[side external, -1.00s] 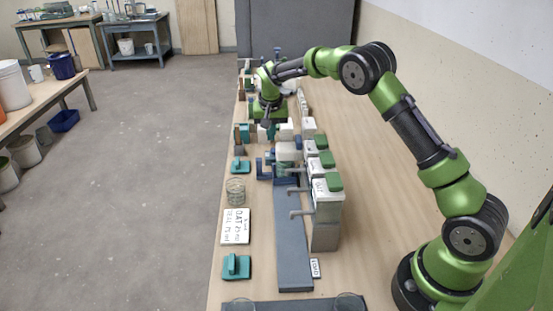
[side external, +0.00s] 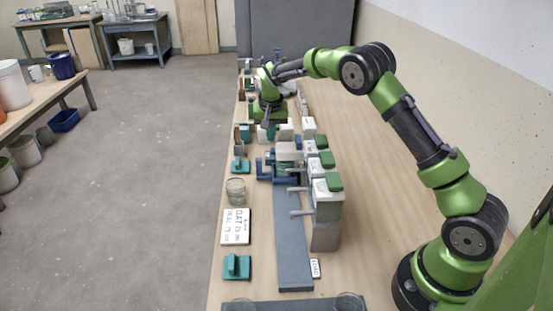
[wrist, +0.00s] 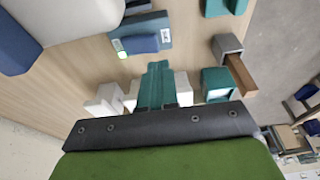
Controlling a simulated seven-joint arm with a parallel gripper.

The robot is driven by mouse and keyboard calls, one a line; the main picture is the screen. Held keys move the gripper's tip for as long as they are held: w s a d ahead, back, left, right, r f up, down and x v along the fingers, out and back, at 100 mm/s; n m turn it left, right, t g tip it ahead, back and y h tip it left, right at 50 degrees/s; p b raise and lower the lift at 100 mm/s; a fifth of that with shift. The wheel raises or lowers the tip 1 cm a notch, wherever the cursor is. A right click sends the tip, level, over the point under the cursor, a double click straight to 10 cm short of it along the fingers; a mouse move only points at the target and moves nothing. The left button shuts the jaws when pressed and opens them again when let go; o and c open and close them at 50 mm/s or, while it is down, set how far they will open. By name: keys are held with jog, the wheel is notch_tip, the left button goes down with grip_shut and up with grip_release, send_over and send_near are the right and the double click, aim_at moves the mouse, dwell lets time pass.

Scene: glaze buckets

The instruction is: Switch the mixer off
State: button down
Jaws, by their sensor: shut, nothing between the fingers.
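In the wrist view a dark blue-grey plate (wrist: 152,32) carries a blue rocker switch (wrist: 138,44). A large white rounded body (wrist: 65,18), seemingly the mixer, is partly cut off at the upper left. My gripper (wrist: 157,68) is shut and empty, its teal fingers together, pointing toward the switch plate. The fingertips appear just short of the blue rocker in the picture; I cannot tell whether they touch. In the side view my gripper (side external: 266,124) is low over the far part of the bench, and the switch is hidden.
White blocks and teal blocks (wrist: 217,82) lie beside my fingers. A grey holder with a brown piece (wrist: 236,72) is at the right. Nearer on the bench are white dispensers with green tops (side external: 326,184), a glass beaker (side external: 236,191) and a lettered card (side external: 236,227).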

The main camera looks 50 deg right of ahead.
jog(key=shift+f, duration=1.75)
jog(key=shift+r, duration=3.55)
